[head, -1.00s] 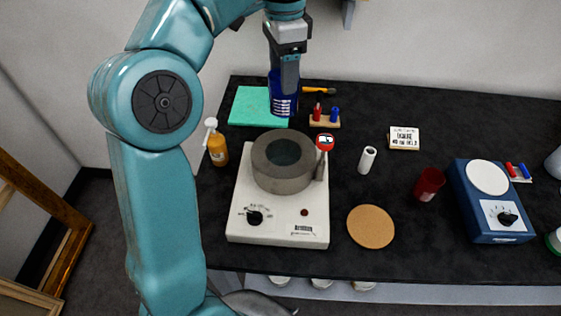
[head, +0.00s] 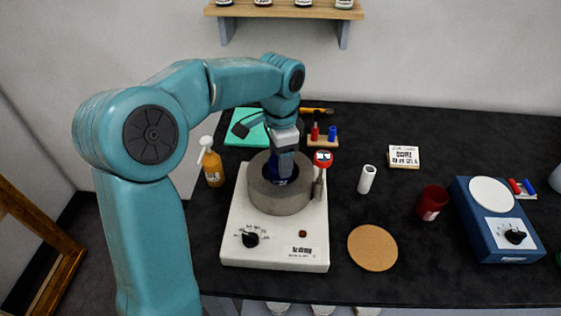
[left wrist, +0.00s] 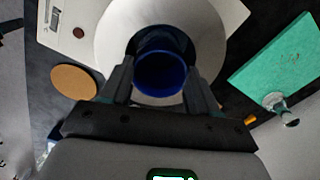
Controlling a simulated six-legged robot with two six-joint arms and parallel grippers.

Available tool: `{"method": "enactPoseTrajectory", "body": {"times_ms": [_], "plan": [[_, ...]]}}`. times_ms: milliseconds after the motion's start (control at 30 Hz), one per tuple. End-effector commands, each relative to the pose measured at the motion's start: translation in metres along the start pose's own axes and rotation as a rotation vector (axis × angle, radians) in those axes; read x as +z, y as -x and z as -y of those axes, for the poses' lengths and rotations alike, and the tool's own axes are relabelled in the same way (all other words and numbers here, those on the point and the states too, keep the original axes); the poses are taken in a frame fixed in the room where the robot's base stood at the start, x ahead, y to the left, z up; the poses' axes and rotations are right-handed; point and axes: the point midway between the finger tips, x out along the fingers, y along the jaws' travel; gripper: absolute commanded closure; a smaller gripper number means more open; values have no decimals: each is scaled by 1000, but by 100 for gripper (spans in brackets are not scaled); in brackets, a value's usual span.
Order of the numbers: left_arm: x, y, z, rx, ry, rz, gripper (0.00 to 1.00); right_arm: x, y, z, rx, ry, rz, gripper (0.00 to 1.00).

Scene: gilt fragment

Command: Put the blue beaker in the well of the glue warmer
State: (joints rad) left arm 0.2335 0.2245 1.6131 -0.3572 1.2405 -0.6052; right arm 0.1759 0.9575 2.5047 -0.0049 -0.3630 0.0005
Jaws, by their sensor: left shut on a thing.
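The glue warmer (head: 300,243) is a white box with a knob and a grey ring-shaped well (head: 262,198) on top. My left gripper (head: 283,170) points down over the well, its fingers shut on the blue beaker (head: 291,172). The beaker's lower part is hidden by the well's rim, so it appears at least partly inside the well. In the left wrist view the blue beaker (left wrist: 161,75) sits between the two fingers, with the pale ring (left wrist: 112,25) around it. Whether it touches the bottom of the well cannot be told. My right gripper is not in view.
A red-topped probe (head: 322,160) stands close to the well's right side. An orange bottle (head: 212,166) is to the left. A white tube (head: 367,179), red beaker (head: 431,203), cork disc (head: 372,247) and blue device (head: 493,235) stand to the right. A green mat (head: 235,133) lies behind.

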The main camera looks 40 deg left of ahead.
Motion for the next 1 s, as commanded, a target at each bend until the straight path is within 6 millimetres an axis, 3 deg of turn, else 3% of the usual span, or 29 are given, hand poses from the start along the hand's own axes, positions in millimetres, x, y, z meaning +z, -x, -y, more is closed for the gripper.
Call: {"method": "enactPoseTrajectory", "body": {"times_ms": [100, 500, 533, 600, 833, 1000], "plan": [[0, -12, 0, 0, 0, 1, 87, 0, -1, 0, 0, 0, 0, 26], [0, -18, 0, -1, 0, -1, 87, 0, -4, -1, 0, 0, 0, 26], [0, -17, 0, -1, 0, -1, 33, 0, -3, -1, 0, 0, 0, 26], [0, -17, 0, -1, 0, -1, 14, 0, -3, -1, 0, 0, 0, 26], [0, -14, 0, -1, -2, 0, 14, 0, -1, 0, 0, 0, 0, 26], [0, 8, 1, -5, -1, -4, 14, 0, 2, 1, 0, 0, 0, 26]]}}
